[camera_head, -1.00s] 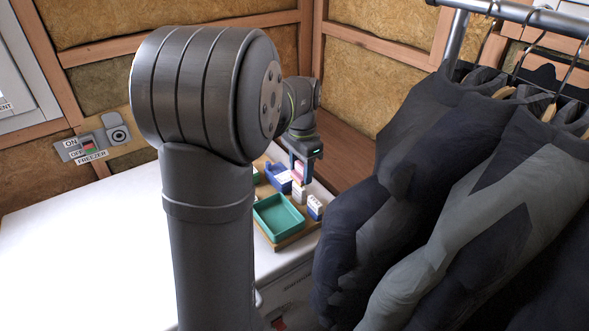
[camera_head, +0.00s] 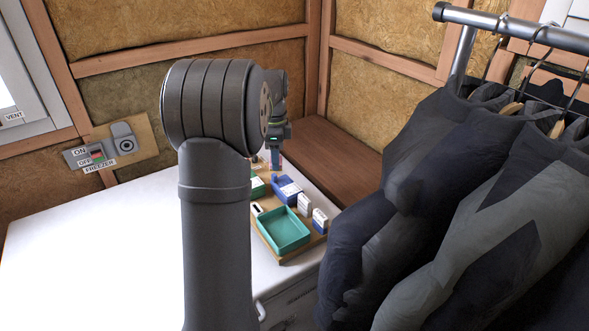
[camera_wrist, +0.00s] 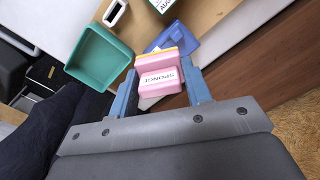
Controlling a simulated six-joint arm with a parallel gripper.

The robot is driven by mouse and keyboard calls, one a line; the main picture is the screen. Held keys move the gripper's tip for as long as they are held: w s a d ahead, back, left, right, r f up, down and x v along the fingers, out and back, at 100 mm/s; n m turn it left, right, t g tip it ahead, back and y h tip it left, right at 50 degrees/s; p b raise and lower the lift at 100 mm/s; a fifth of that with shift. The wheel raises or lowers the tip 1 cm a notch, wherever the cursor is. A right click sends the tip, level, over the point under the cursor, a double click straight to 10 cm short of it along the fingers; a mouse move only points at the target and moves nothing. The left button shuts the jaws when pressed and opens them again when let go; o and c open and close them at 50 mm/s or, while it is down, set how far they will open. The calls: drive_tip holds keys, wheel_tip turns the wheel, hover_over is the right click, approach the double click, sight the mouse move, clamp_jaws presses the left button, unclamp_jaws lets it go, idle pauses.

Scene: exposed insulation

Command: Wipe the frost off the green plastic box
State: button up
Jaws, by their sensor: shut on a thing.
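My gripper (camera_wrist: 160,88) is shut on a pink sponge (camera_wrist: 157,79) with a yellow layer and a white "SPONGE" label, seen in the wrist view.
The board lies on the white freezer top (camera_head: 110,250). Dark hanging clothes (camera_head: 440,200) crowd the right. A freezer switch (camera_head: 92,156) is on the left wall.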

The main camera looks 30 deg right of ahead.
drive_tip(key=w+a+m, duration=0.2)
drive_tip(key=w+m, duration=0.1)
drive_tip(key=w, duration=0.2)
drive_tip(key=shift+w+f, duration=0.15)
drive_tip(key=shift+f, duration=3.7)
drive_tip(key=shift+a+f, duration=0.15)
drive_tip(key=shift+a, duration=0.75)
drive_tip(key=shift+c, duration=0.4)
drive_tip(key=shift+a, duration=2.4)
drive_tip(key=shift+d, duration=3.3)
wheel_tip(320, 180, up, 8)
drive_tip(key=shift+r, duration=0.2)
